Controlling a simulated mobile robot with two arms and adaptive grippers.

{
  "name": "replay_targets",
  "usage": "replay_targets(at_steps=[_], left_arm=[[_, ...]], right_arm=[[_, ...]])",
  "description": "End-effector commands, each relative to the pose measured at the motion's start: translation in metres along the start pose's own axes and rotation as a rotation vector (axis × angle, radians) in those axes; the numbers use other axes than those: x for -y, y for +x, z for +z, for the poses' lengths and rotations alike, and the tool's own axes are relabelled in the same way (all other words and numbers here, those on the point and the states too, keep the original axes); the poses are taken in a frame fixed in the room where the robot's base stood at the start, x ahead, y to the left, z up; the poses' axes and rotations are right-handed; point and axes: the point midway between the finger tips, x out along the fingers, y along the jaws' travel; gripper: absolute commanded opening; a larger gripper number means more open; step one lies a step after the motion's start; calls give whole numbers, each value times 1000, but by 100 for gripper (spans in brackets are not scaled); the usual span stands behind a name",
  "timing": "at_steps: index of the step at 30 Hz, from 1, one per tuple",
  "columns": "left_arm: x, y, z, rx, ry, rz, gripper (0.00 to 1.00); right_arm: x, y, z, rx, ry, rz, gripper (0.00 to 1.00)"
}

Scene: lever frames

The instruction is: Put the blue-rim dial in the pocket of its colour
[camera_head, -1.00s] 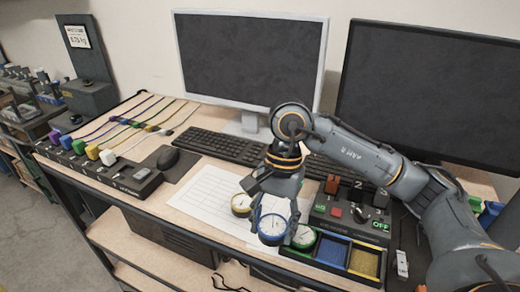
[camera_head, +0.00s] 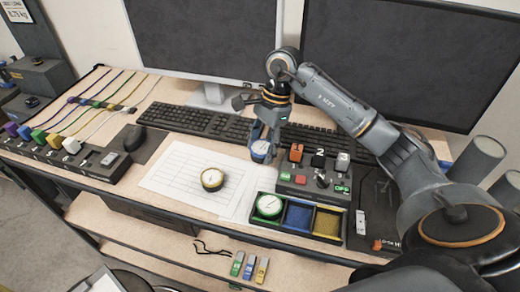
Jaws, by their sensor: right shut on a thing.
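The blue-rim dial (camera_head: 261,150) is held by my right gripper (camera_head: 264,140), which is shut on it above the desk, left of the switch box. The pocket tray (camera_head: 297,232) lies at the desk's front edge with green, blue and yellow pockets. The blue pocket (camera_head: 298,216) is empty, in the middle. A green-rim dial (camera_head: 269,205) sits in the green pocket at left. The yellow pocket (camera_head: 327,223) at right is empty. A yellow-rim dial (camera_head: 212,179) lies on the white paper. My left gripper is not in view.
A switch box (camera_head: 316,175) with numbered switches stands right behind the tray. A keyboard (camera_head: 215,124) and monitors stand at the back. A row of coloured plugs (camera_head: 55,145) and a mouse (camera_head: 134,139) are at left. The paper (camera_head: 180,170) has free room.

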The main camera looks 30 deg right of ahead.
Motion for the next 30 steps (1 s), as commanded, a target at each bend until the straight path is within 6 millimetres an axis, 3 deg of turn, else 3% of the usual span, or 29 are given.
replay_targets(at_steps=[6, 18, 30], left_arm=[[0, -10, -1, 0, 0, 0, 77], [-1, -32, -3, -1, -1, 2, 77], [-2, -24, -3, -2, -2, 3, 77]], right_arm=[[19, 22, -20, 3, 0, -1, 20], [25, 58, -36, 3, 0, -1, 20], [25, 65, -38, 1, -2, -3, 20]])
